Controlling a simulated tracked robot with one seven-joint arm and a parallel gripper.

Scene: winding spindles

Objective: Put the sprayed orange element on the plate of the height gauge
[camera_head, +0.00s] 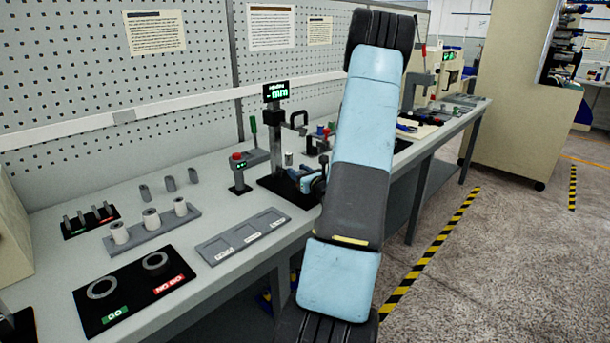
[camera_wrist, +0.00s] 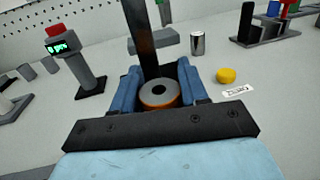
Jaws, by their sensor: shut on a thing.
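In the wrist view, my gripper (camera_wrist: 160,88) is shut on the sprayed orange element (camera_wrist: 158,105), a round piece with a grey top, a dark centre hole and an orange side. The dark column of the height gauge (camera_wrist: 147,35) rises just beyond it. In the head view, the height gauge (camera_head: 277,135) has a green-lit display on top and a black base (camera_head: 288,197). My gripper (camera_head: 310,181) is at this base, low and beside the column. Whether the element touches the plate cannot be told; the fingers and my arm hide its underside.
A yellow round piece (camera_wrist: 226,75) and a silver cylinder (camera_wrist: 197,43) stand to the right of my gripper. A post with a red button (camera_head: 239,172) stands left of the gauge. A grey labelled tray (camera_head: 243,236) lies nearer, by the bench edge.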

